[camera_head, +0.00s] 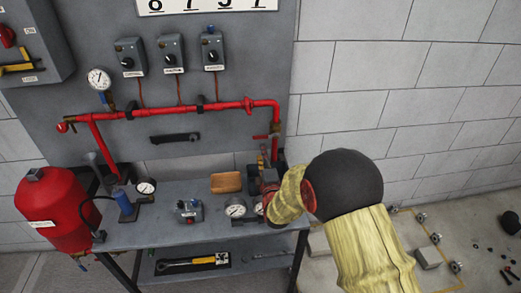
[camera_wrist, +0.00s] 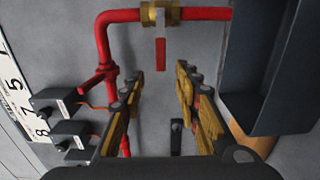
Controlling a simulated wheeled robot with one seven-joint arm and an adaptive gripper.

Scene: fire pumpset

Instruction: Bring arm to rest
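My arm (camera_head: 372,245) reaches in from the lower right of the head view. It is wrapped in a yellowish sleeve and bends at a round black joint (camera_head: 346,182). Its far end is over the right end of the bench, where my gripper is hard to make out. In the wrist view my gripper (camera_wrist: 161,78) has its two yellow-and-grey fingers well apart, with nothing held between them. A red pipe (camera_wrist: 107,48) with a brass valve (camera_wrist: 160,13) and a red lever (camera_wrist: 160,54) lies beyond the fingertips.
The grey bench (camera_head: 160,228) carries gauges, a wooden block (camera_head: 226,182) and a small control box (camera_head: 188,210). A red tank (camera_head: 57,208) stands at left. Switch boxes (camera_head: 129,57) and red piping (camera_head: 180,111) are on the panel. Small parts lie on the floor at right.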

